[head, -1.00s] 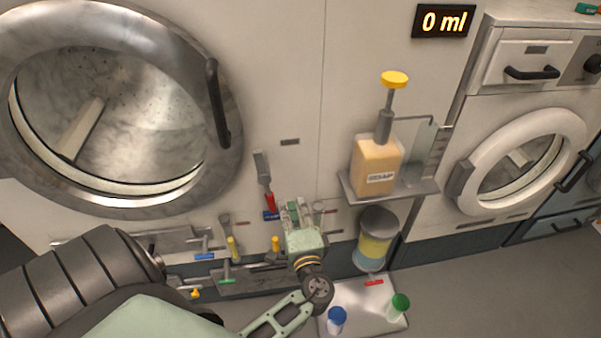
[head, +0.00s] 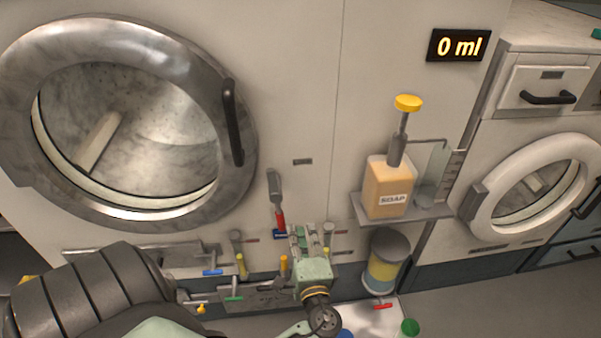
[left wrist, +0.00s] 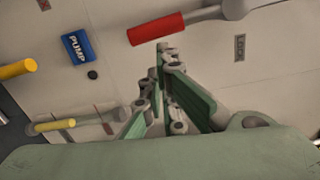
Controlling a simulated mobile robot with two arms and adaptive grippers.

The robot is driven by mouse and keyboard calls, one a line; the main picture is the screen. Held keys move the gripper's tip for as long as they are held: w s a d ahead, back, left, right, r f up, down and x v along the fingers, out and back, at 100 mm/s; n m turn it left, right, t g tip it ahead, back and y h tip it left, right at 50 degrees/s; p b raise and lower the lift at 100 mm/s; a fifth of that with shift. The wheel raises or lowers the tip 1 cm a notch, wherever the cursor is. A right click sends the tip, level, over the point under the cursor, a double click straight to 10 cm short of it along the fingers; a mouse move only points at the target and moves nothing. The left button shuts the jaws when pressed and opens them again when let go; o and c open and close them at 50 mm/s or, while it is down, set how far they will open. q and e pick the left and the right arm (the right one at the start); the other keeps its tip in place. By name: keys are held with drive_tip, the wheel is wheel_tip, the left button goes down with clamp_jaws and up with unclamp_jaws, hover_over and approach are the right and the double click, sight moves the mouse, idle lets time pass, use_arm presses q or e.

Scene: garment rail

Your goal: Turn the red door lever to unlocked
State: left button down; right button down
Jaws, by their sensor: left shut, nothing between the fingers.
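The red door lever (head: 280,220) is on the white machine front, right of and below the big round door. Its grey arm (head: 275,188) runs up from the red grip, which hangs nearly straight down. In the left wrist view the red grip (left wrist: 157,28) lies across the top, just beyond my fingertips. My left gripper (head: 304,232) is just right of and slightly below the grip in the head view. It is shut and empty; its fingers (left wrist: 166,52) point toward the grip. Whether they touch it is not clear.
A blue PUMP label (left wrist: 77,46) sits near the grip. Yellow-handled valves (head: 242,265) and pipes line the panel below. A soap bottle (head: 387,187) stands on a shelf to the right, above a canister (head: 384,262). The panel above the lever is clear.

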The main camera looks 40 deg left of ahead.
use_arm(q)
drive_tip(key=v, duration=1)
drive_tip(key=shift+s+d, duration=0.15)
drive_tip(key=s+d+f+m+g+h, duration=0.1)
drive_tip(key=s+d+f+g+h, duration=0.2)
drive_tip(key=f, duration=1.1)
drive_tip(key=s+f+m+g+h, duration=0.15)
drive_tip(key=s+f+h, duration=0.35)
drive_tip(key=f, duration=1)
drive_tip(key=s+d+f+n+g+h+p, duration=0.1)
drive_tip(key=s+f+n+g+h, duration=0.1)
drive_tip(key=s+f, duration=0.5)
drive_tip(key=s+d+f+n+g+h+p, duration=0.1)
drive_tip(key=s+f+n+g+h, duration=0.2)
drive_tip(key=s+f+n, duration=0.4)
drive_tip(key=s+f+h, duration=0.1)
drive_tip(key=s, duration=0.8)
drive_tip(key=shift+d, duration=0.3)
drive_tip(key=shift+s+g, duration=0.1)
drive_tip(key=shift+g, duration=0.15)
